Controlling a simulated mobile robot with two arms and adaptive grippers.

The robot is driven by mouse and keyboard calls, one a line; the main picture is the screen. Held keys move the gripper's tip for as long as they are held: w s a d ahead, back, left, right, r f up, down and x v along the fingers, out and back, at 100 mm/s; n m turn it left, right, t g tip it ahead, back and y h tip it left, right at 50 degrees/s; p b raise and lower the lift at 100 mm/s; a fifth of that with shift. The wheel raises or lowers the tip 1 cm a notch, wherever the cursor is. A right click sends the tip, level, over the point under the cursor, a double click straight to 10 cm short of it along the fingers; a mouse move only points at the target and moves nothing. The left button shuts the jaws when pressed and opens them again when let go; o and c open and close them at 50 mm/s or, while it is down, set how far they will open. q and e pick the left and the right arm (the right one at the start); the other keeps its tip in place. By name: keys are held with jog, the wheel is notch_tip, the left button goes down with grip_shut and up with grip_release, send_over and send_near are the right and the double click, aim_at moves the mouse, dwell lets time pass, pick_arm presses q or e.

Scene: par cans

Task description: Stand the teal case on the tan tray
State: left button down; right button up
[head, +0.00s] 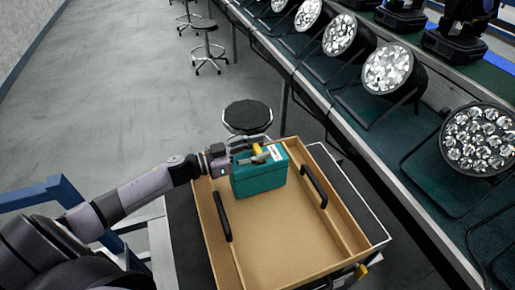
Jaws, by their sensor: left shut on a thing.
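The teal case (258,178) is upright at the far end of the tan tray (277,237), within its side walls in the picture. I cannot tell whether its base touches the tray floor. My left gripper (255,153) reaches in from the left and is shut on the case at its top. The gripper hides part of the case's top edge. The tray has black handles on its left and right sides, and its near floor is bare. My right gripper is not in view.
A long bench with several par cans (388,68) runs along the right, close to the tray. A black round stool (248,117) stands just beyond the tray. Blue rails (42,194) are at the left. Open grey floor lies at the upper left.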

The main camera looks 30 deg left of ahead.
pick_arm(q)
jog(key=shift+f, duration=0.4)
dwell(0.3)
jog(key=c, duration=1)
grip_release()
jog(key=shift+o, duration=0.2)
